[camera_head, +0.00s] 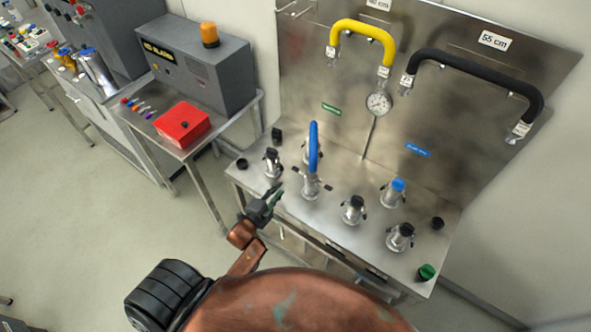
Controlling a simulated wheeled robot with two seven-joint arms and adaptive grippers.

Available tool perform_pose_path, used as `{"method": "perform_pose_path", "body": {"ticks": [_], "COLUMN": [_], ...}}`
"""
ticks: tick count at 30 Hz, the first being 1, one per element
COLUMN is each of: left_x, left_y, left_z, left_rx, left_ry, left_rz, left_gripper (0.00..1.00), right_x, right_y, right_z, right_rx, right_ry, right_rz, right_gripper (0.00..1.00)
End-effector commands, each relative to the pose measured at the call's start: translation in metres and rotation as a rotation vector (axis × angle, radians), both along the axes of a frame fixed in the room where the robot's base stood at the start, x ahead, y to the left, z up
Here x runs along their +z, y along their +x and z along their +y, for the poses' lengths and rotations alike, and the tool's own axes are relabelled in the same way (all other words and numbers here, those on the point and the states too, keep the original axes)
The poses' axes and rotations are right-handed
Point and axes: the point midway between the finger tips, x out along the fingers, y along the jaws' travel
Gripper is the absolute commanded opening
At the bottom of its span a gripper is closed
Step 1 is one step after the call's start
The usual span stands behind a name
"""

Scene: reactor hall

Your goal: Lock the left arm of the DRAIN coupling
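Several silver couplings with small side arms stand on the steel bench (338,222). I cannot read which one is DRAIN. A short blue hose (314,147) arches between a front coupling (311,187) and one behind it. The front coupling's two side arms appear to stick out to the left and right. My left gripper (276,191) is just left of this coupling, near its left arm, with a small gap seen from here. Its fingers are seen edge-on, so their opening is unclear. My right gripper is not in view.
A black-capped coupling (273,163) stands left of the hose; others (353,209) (400,237) and a blue-capped one (394,192) stand right. A yellow hose (364,28), black hose (480,65) and gauge (378,103) are on the back panel. A red box (182,124) is on the left table.

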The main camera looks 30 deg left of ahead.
Motion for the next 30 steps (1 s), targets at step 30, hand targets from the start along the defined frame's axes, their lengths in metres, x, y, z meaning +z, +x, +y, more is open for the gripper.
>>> {"method": "perform_pose_path", "body": {"ticks": [30], "left_x": [0.031], "left_y": [0.104], "left_z": [-0.019], "left_rx": [-0.185], "left_ry": [0.360], "left_rz": [-0.285], "left_gripper": [0.24], "right_x": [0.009], "right_y": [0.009], "right_z": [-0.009], "right_rx": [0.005], "right_ry": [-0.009], "right_rz": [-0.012], "right_gripper": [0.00]}}
